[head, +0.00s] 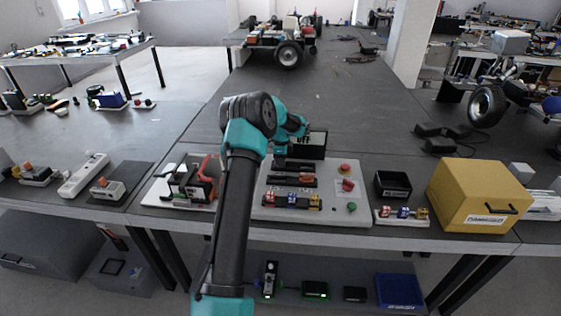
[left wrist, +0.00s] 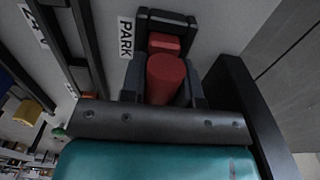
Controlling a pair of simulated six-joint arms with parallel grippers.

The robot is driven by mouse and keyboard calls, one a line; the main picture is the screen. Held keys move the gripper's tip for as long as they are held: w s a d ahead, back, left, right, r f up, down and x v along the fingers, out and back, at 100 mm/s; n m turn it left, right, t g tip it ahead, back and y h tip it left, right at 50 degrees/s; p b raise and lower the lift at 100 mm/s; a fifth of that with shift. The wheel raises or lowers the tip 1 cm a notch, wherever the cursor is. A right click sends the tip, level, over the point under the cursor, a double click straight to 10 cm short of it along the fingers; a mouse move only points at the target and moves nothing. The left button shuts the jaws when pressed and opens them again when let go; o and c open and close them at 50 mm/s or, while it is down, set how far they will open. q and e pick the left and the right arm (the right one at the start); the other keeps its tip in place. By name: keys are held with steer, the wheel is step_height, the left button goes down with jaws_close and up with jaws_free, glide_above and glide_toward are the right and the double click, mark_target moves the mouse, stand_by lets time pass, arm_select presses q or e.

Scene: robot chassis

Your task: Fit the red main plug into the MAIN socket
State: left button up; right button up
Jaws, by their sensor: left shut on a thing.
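The red main plug (left wrist: 165,78) shows in the left wrist view as a red cylinder with a red block behind it. It sits between the fingers of my left gripper (left wrist: 162,88), which is shut on it. The plug is at a black holder (left wrist: 167,20) beside the label PARK; whether it is fully seated there I cannot tell. In the head view my left gripper (head: 284,148) is over the back left of the white panel (head: 335,208), partly hidden by its own arm. I cannot read a MAIN label in either view. My right gripper is not in view.
The panel carries black slots with red parts (head: 296,180), a row of coloured plugs (head: 291,201) and red and green buttons (head: 347,185). A black tray (head: 393,184) and yellow box (head: 474,193) stand to the right. A red-handled unit (head: 194,182) stands left.

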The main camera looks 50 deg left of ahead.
arm_select(q)
steer(key=shift+r, duration=1.5)
steer(key=shift+d+r, duration=0.1)
steer(key=shift+r, duration=0.2)
steer(key=s+d, duration=0.3)
steer(key=d, duration=0.1)
steer(key=s+d+r, duration=0.1)
steer(key=s+d, duration=0.6)
steer(key=shift+s+d+r, duration=0.15)
steer(key=shift+s+d, duration=0.15)
steer(key=shift+d, duration=0.1)
